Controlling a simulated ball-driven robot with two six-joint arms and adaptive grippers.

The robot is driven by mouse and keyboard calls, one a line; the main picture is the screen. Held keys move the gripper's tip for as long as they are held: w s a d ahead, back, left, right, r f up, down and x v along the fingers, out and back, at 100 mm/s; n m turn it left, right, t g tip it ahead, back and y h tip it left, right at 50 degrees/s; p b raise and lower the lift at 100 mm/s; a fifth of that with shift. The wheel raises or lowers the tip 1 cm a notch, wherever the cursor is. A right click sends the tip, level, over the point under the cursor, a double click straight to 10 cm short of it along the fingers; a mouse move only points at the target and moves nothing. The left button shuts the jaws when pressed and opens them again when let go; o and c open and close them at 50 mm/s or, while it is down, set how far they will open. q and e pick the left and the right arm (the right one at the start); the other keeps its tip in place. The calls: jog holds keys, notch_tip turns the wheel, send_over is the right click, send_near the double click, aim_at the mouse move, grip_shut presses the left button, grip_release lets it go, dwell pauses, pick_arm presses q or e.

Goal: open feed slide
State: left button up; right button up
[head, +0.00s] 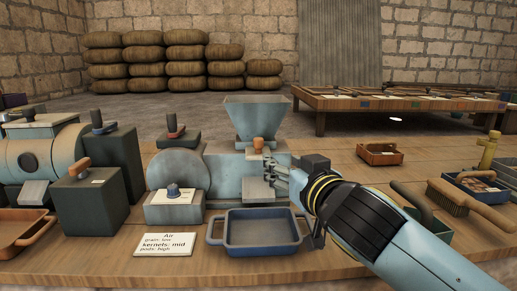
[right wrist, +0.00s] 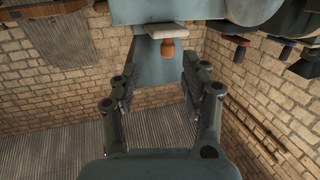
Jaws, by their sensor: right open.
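The feed slide shows as a small orange-brown knob (head: 258,143) on the front of the blue-grey machine, below its funnel hopper (head: 255,118). In the right wrist view the knob (right wrist: 168,48) sticks out from a pale plate (right wrist: 165,30). My right gripper (head: 270,170) is in front of the machine, just below and right of the knob in the head view. In the right wrist view its two fingers (right wrist: 160,65) are spread apart, with the knob ahead of the gap between the tips. Nothing is held. My left gripper is not in view.
A dark green box (head: 90,205) with an orange handle stands left. A brush (head: 460,198) and a small orange tray (head: 380,153) lie right.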

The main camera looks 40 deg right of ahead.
aim_at(260, 141)
jog(key=shift+t+y, duration=0.3)
jog(key=shift+t, duration=0.3)
jog(key=x, duration=0.4)
jog(key=r+x, duration=0.1)
jog(key=x, duration=0.6)
jog(key=shift+w+a+r+p, duration=0.25)
jog(key=shift+w+r+p, duration=0.05)
jog(key=shift+w, duration=0.15)
